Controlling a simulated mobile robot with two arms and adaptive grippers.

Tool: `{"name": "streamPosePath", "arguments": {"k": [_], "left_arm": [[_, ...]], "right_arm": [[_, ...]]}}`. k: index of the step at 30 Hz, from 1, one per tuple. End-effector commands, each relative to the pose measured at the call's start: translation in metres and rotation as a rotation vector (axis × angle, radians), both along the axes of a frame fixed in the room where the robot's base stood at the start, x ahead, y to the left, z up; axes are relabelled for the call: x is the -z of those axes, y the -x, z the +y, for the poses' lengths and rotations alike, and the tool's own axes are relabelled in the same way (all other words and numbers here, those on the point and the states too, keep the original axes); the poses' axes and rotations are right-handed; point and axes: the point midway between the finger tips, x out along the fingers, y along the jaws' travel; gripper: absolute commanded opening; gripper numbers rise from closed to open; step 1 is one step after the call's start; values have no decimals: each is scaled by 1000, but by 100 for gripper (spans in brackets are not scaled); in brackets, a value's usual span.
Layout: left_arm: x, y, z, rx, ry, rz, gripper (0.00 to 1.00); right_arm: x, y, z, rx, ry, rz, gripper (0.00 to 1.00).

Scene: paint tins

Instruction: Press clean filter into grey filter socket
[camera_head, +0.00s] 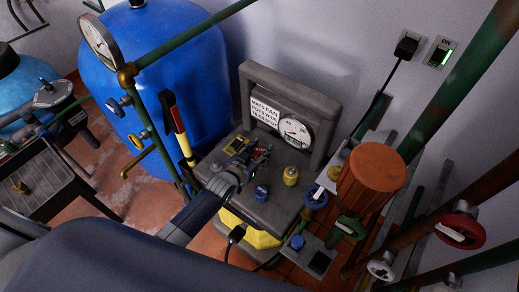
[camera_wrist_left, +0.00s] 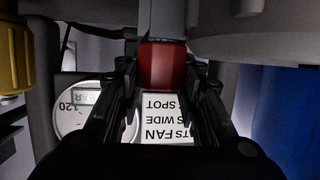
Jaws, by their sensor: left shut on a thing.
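My left gripper (camera_head: 258,158) comes in from the lower left in the head view, over the grey bench unit (camera_head: 274,212). In the left wrist view my left gripper (camera_wrist_left: 163,85) is shut on a red piece (camera_wrist_left: 162,66), which sits between its two dark fingers. This seems to be the filter. A grey upright part (camera_wrist_left: 161,18) meets one end of the red piece; it may be the grey socket. I cannot tell whether the red piece is inside it or only lined up with it. In the head view the gripper largely hides this spot. My right gripper is not in view.
The unit's back panel carries a white sign (camera_head: 265,110) and a round gauge (camera_head: 295,133). A yellow knob (camera_head: 290,176) and a blue knob (camera_head: 262,193) stand close to the gripper. A blue tank (camera_head: 155,80) stands left; pipes and valves crowd the right.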

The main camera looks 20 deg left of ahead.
Motion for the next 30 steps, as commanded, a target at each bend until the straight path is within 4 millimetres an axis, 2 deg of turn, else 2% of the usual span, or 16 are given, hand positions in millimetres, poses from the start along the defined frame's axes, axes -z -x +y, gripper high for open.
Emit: {"name": "streamPosePath", "arguments": {"k": [8, 9, 12, 23, 26, 30], "left_arm": [[5, 0, 0, 0, -1, 3, 17], [6, 0, 0, 0, -1, 4, 36], [6, 0, 0, 0, -1, 4, 57], [5, 1, 0, 0, -1, 3, 57], [3, 7, 2, 0, 0, 2, 57], [-3, 24, 5, 1, 0, 3, 57]], "right_arm": [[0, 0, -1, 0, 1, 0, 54], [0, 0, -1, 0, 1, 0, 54], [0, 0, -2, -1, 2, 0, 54], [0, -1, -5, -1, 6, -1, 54], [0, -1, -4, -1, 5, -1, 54], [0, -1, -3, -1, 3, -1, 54]]}}
